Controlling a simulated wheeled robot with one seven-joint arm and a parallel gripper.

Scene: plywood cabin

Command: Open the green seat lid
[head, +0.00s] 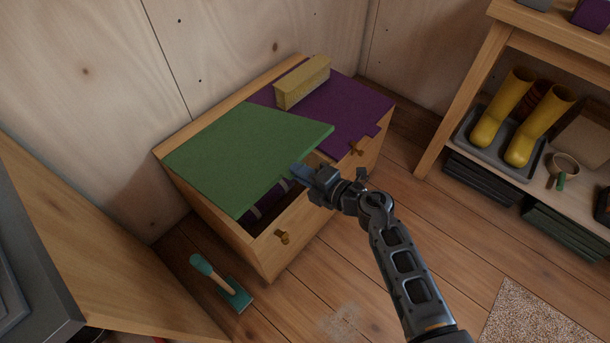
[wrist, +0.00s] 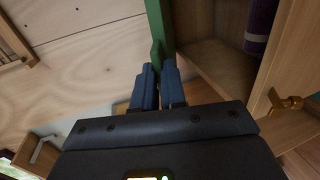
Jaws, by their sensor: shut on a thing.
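The green seat lid (head: 245,150) sits on the left half of a wooden bench box. It is tilted up, with its front edge raised above the box and a dark gap below it. My gripper (head: 302,172) is shut on the lid's front edge, near its right front corner. In the wrist view the lid shows edge-on as a green strip (wrist: 156,25), and my gripper's two blue-grey fingers (wrist: 158,82) close on its lower end. The inside of the box shows only in part under the lid; something purple with a pale band (wrist: 260,25) is in there.
A purple lid (head: 345,107) with a yellowish block (head: 302,82) on it covers the bench's right half. A shelf with yellow boots (head: 505,105) is at right. A wooden panel (head: 90,250) is at left.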

